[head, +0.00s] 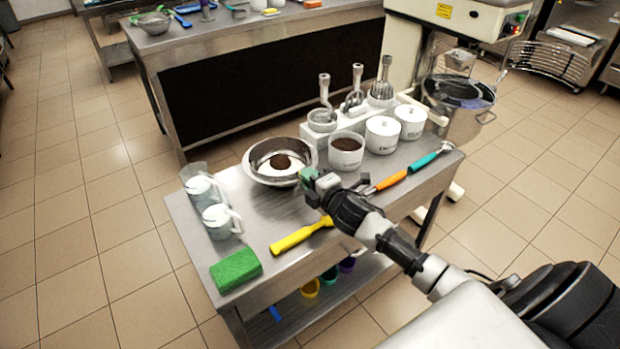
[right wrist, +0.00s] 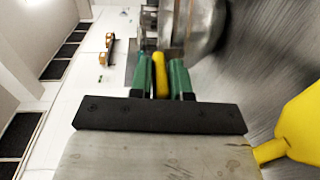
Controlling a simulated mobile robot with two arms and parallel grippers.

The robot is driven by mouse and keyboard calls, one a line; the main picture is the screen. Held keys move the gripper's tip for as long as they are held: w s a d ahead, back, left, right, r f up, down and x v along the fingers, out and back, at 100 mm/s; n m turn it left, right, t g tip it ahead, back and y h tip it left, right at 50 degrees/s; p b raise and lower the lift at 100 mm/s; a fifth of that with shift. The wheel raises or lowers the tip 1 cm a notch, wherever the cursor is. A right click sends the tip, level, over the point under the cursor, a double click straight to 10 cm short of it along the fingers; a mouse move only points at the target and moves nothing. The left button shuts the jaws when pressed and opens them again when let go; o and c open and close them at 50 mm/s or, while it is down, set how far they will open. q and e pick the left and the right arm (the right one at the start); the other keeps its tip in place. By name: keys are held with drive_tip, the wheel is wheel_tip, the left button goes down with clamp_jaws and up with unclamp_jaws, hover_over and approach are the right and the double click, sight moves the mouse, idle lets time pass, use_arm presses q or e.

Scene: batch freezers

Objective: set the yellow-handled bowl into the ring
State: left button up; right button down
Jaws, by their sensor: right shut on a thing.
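The steel bowl (head: 262,178) is at the back left of the near steel table, with white and dark brown contents. It also shows at the top of the right wrist view (right wrist: 207,25). My right gripper (head: 308,181) is at the bowl's right front rim. In the right wrist view its green fingers (right wrist: 162,78) are shut on a yellow handle (right wrist: 161,78) beside the bowl. The gripper hides this handle in the head view. The bowl looks level, on or close to the table; I cannot tell which. I cannot make out the ring. My left gripper is not in view.
A yellow-handled tool (head: 299,236) lies in front of the bowl. A green sponge (head: 236,270) and clear jugs (head: 221,221) stand left. A brown-filled canister (head: 346,152), white canisters and a whisk stand are right of the bowl. A mixer with a steel pot (head: 462,120) stands beyond.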

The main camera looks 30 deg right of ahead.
drive_tip(key=shift+s+f, duration=0.1)
drive_tip(key=shift+f, duration=0.45)
drive_tip(key=c, duration=1.4)
unclamp_jaws()
drive_tip(key=shift+c, duration=0.2)
drive_tip(key=o, duration=0.5)
drive_tip(key=shift+w, duration=0.3)
drive_tip(key=shift+c, duration=0.2)
drive_tip(key=s+r+b, duration=0.1)
drive_tip(key=s, duration=0.9)
drive_tip(key=shift+s+d+r, duration=0.2)
drive_tip(key=shift+s+d, duration=0.2)
